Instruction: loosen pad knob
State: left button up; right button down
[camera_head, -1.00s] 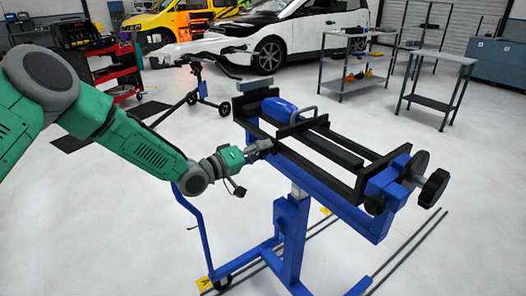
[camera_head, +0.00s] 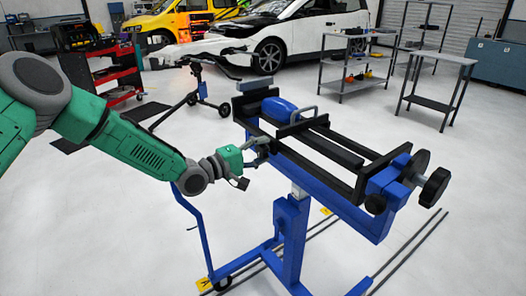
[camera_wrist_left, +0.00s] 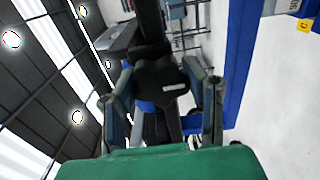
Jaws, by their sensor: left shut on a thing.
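The blue stand (camera_head: 292,225) carries a black clamp frame (camera_head: 340,165) in the middle of the head view. My left gripper (camera_head: 260,146) is at the near left side of this frame. In the left wrist view my gripper (camera_wrist_left: 165,88) has one finger on each side of a black lobed knob (camera_wrist_left: 157,84), with a small light mark on it. The fingers are shut on this pad knob. In the head view the knob is hidden by the gripper. My right gripper is in neither view.
A large black handwheel (camera_head: 433,187) sticks out at the stand's right end. A blue object with a handle (camera_head: 280,109) lies on the frame. A tripod stand (camera_head: 203,92), a red cart (camera_head: 115,70) and grey tables (camera_head: 440,85) stand behind.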

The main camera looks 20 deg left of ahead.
pick_arm(q)
jog(key=shift+s+a+f, duration=0.1)
jog(key=shift+a+f, duration=0.05)
jog(key=shift+f, duration=0.25)
jog(key=o, duration=1.1)
jog(key=shift+o, duration=0.5)
jog(key=shift+a+r, duration=0.15)
jog(key=shift+r, duration=0.05)
jog(key=v, duration=1.2)
jog(key=shift+f, duration=0.1)
